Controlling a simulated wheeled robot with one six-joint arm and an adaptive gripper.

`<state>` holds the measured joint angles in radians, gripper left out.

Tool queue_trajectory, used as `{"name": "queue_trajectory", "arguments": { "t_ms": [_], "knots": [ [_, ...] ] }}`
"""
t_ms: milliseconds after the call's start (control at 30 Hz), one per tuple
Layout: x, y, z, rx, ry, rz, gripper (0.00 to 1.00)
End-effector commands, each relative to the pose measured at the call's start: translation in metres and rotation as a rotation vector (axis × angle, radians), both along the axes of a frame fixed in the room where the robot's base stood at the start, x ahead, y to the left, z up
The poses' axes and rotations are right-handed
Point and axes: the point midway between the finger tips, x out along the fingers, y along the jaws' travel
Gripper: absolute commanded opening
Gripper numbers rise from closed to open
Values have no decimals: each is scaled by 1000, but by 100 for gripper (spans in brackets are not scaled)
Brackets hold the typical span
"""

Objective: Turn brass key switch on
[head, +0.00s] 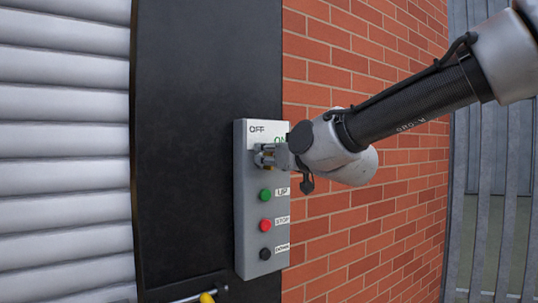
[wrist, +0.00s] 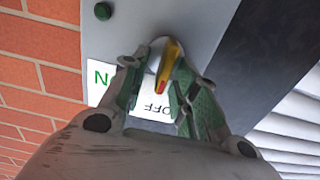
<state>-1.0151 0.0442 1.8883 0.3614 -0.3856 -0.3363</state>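The brass key switch (wrist: 168,62) shows in the wrist view as a yellow key with a red end, slightly tilted, on the grey control box (head: 243,220). My gripper (head: 264,155) is at the upper part of the box and mostly hides the switch in the head view. In the wrist view its two fingers (wrist: 160,80) stand apart on either side of the key, with a gap visible between them. Whether either finger touches the key is unclear. The OFF label (head: 257,129) is above the switch; the ON label (head: 280,141) is partly hidden by my gripper.
Below the switch are a green UP button (head: 265,194), a red STOP button (head: 265,224) and a black button (head: 265,254). The box is on a black panel (head: 205,110) between a white slatted shutter (head: 62,150) and a brick wall (head: 330,245).

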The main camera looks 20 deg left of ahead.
Motion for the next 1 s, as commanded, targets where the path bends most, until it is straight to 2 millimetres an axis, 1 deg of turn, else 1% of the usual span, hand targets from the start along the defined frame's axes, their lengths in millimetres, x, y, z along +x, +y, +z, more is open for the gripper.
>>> {"name": "queue_trajectory", "arguments": {
  "t_ms": [267, 367, 433, 767, 1000],
  "knots": [
    [2, 2, 0, -1, 0, 0, 29],
    [2, 2, 0, -1, 0, 0, 13],
    [2, 2, 0, -1, 0, 0, 0],
    [2, 1, 0, 4, 7, 0, 0],
    [3, 0, 0, 58, 72, 0, 0]
  ]
}}
